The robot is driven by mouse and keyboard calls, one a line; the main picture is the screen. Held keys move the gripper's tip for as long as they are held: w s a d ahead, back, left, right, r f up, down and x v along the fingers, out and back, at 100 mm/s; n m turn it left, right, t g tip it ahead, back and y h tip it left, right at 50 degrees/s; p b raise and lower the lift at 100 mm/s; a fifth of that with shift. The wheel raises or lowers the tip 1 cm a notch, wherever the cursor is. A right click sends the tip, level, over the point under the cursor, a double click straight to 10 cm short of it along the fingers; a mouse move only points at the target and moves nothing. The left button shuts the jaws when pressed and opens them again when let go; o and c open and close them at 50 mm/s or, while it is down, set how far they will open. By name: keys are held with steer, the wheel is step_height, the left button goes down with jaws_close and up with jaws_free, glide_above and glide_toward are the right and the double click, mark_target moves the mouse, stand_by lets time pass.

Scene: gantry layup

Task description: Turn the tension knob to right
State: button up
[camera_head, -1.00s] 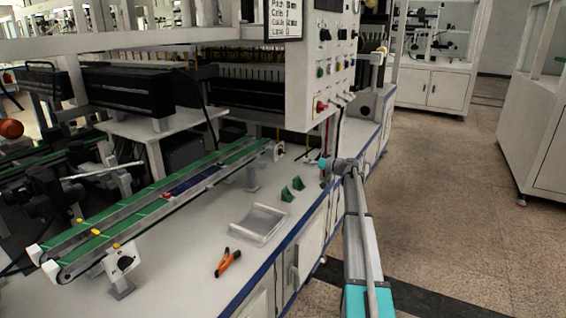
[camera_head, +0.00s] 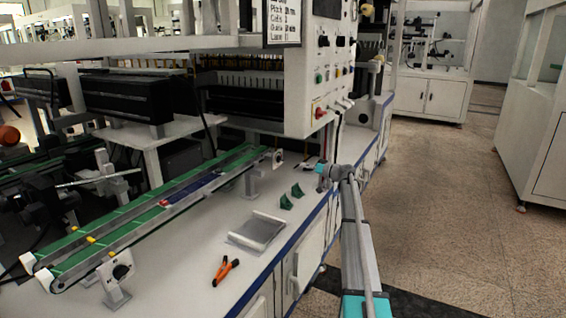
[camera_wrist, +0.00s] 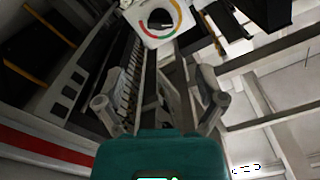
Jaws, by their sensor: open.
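In the wrist view a white housing carries a black round knob (camera_wrist: 160,19) with a pale pointer mark. A green, yellow and red arc surrounds it. My gripper (camera_wrist: 160,100) is open and empty, its two fingers spread below the knob in the picture and apart from it. In the head view my gripper (camera_head: 323,171) is small, above the bench's right edge. A small white block with a dark knob (camera_head: 278,158) stands at the conveyor's far end, to its left. Another dark knob (camera_head: 121,271) is at the near end.
The green-belted conveyor (camera_head: 150,215) runs diagonally along the bench. A clear tray (camera_head: 257,231), green brackets (camera_head: 291,196) and orange-handled pliers (camera_head: 225,270) lie on the bench. A white control panel (camera_head: 312,85) hangs above. Open floor (camera_head: 440,200) is at right.

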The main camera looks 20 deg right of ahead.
steer(key=x, duration=1.1)
steer(key=shift+w, duration=0.15)
steer(key=shift+a, duration=0.1)
steer(key=c, duration=1.1)
steer(key=shift+c, duration=0.2)
steer(key=shift+m, duration=0.5)
steer(key=m, duration=1.2)
steer(key=shift+w+r+m, duration=0.1)
steer(key=shift+m, duration=0.3)
